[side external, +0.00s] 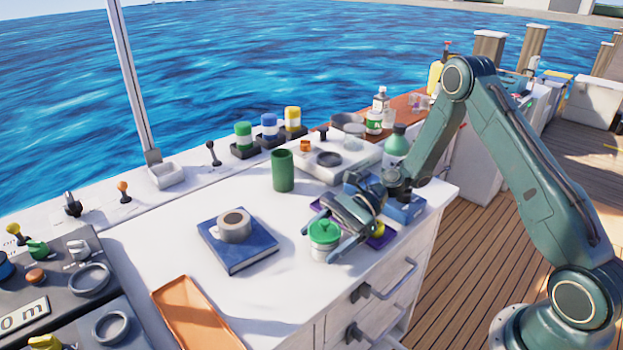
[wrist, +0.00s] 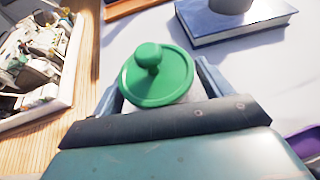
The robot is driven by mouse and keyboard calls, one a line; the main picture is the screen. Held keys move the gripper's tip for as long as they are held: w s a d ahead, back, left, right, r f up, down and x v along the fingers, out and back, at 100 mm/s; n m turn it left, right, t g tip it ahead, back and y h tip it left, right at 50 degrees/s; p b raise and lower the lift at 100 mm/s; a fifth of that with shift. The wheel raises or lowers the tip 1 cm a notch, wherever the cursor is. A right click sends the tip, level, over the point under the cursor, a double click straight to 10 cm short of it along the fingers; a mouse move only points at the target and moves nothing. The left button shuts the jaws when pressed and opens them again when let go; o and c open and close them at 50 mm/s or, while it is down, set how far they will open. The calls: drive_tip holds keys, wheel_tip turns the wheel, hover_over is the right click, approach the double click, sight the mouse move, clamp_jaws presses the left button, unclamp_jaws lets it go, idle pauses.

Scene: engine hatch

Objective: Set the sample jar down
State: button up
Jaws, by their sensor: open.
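The sample jar (side external: 324,240) has a green knobbed lid and a clear body. It stands upright on the white counter, near the front edge by the drawers. My gripper (side external: 338,236) is open, with its fingers low on either side of the jar. In the wrist view the green lid (wrist: 157,75) is between the two fingers (wrist: 163,88), seen from above. The jar's lower body is hidden there by the lid and the gripper.
A green cylinder (side external: 283,170) stands behind. An orange tray (side external: 196,312) is at the front left. A purple tray (side external: 382,240) lies right of the jar. Bare counter surrounds the book.

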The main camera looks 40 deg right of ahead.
drive_tip(key=shift+r, duration=0.15)
drive_tip(key=v, duration=1.2)
drive_tip(key=shift+r, duration=0.1)
idle(0.3)
drive_tip(key=shift+a+r+n+h, duration=0.3)
drive_tip(key=shift+n, duration=0.1)
drive_tip(key=s+a+r+n+h, duration=0.6)
drive_tip(key=s+r+n+h, duration=0.2)
drive_tip(key=r+n, duration=0.3)
drive_tip(key=s+d+r+n+t+h, duration=0.1)
drive_tip(key=s+r+n+h, duration=0.1)
drive_tip(key=s, duration=0.5)
drive_tip(key=s+d+r+n+t+h, duration=0.1)
drive_tip(key=s+r+n+t+h, duration=0.1)
drive_tip(key=s+n, duration=0.4)
drive_tip(key=shift+s+d+r+h, duration=0.4)
drive_tip(key=shift+s+r, duration=0.5)
drive_tip(key=shift+s, duration=0.15)
